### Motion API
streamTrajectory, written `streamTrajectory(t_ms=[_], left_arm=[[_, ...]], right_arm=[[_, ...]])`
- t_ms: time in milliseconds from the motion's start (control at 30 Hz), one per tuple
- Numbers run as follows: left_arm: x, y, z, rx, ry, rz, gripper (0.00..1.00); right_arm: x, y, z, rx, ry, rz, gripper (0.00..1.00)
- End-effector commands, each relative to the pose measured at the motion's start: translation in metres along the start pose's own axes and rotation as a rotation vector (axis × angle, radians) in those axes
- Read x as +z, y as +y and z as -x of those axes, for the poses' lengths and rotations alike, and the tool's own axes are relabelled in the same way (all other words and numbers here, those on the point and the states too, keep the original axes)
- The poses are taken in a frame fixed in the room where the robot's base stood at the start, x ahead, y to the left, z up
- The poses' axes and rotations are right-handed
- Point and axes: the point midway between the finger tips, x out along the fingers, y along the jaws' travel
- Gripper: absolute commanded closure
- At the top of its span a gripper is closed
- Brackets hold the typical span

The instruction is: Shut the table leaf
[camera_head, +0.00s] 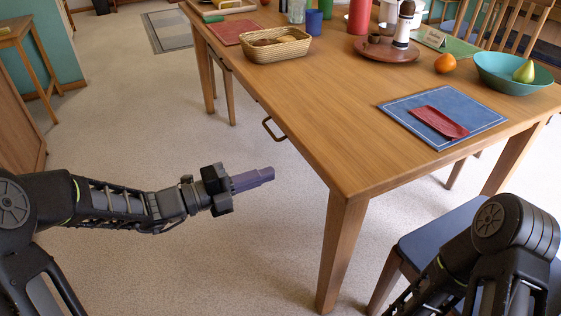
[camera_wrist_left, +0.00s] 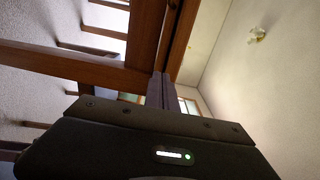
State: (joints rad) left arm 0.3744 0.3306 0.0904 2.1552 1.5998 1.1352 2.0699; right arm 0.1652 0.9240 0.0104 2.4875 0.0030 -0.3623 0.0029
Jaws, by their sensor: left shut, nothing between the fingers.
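The wooden table (camera_head: 330,115) stands across the middle and right of the head view. My left gripper (camera_head: 262,175) is shut and empty, below and left of the handle, apart from the table in the picture. In the left wrist view its fingers (camera_wrist_left: 160,90) point toward wooden table parts (camera_wrist_left: 150,40). My right arm shows at the lower right, but its gripper is out of view.
A wicker basket (camera_head: 275,50), an orange (camera_head: 445,63) and a teal bowl (camera_head: 500,78) stand on the table.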

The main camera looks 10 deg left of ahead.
Motion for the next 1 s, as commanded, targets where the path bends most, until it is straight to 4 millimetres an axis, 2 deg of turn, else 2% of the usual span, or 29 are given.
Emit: streamTrajectory(t_ms=[33, 100, 300, 767, 867, 1000], left_arm=[[0.002, -0.003, 0.013, 0.001, -0.006, 0.002, 1.00], [0.001, -0.003, 0.026, 0.000, -0.005, 0.002, 1.00], [0.000, -0.001, 0.049, 0.000, -0.001, 0.002, 1.00], [0.003, -0.002, 0.057, 0.002, -0.013, 0.005, 1.00], [0.014, -0.006, 0.072, 0.010, -0.053, 0.028, 1.00], [0.034, -0.020, 0.103, 0.012, -0.125, 0.080, 1.00]], right_arm=[[0.001, -0.004, 0.007, -0.002, -0.003, 0.002, 0.42], [0.003, -0.006, 0.010, -0.004, -0.006, 0.005, 0.42], [0.005, -0.009, 0.014, -0.006, -0.012, 0.007, 0.42], [0.005, -0.011, 0.018, -0.006, -0.012, 0.008, 0.42], [0.005, -0.016, 0.032, -0.006, -0.013, 0.008, 0.42], [0.005, -0.030, 0.068, -0.007, -0.016, 0.009, 0.42]])
